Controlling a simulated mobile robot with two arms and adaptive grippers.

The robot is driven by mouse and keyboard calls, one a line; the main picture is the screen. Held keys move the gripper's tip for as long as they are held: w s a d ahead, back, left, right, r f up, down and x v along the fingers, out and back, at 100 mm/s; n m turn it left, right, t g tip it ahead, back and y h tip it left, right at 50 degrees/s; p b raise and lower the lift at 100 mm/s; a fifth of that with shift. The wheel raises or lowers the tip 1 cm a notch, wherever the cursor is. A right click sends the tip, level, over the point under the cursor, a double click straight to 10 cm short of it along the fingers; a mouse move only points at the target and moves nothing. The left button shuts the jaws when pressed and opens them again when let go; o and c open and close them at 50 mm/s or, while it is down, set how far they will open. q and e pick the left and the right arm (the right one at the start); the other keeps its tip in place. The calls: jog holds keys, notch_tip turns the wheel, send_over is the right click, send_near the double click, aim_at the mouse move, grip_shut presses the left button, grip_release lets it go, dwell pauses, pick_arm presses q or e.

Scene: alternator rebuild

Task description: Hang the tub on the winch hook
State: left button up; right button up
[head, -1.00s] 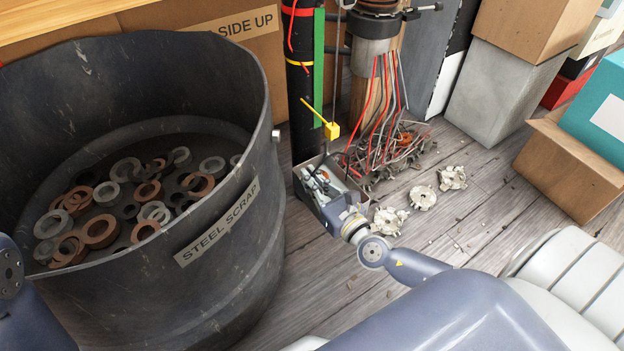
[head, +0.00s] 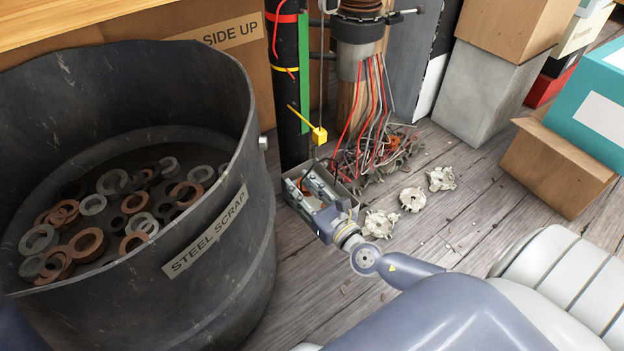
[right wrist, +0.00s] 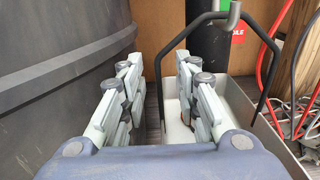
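The tub (head: 293,199) is a small grey open-topped metal box at the foot of a black post. In the right wrist view the tub (right wrist: 240,95) shows its pale inside and a dark bail handle (right wrist: 184,40) standing upright over it. A grey hook end (right wrist: 231,12) is at the top of the handle; whether it bears on it I cannot tell. My right gripper (head: 315,190) is at the tub's near side. My left gripper is out of view.
A large black steel scrap bin (head: 215,285) with washers stands close on the left. A yellow block (head: 319,134) hangs on a thin cable above the tub. Loose wires (head: 375,130) and pale metal parts (head: 412,198) lie right of it. Boxes (head: 560,165) stand at the right.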

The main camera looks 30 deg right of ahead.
jog(key=s+d, duration=0.1)
jog(key=s, duration=1)
jog(key=shift+s+r, duration=0.15)
jog(key=shift+s, duration=0.15)
dwell(0.7)
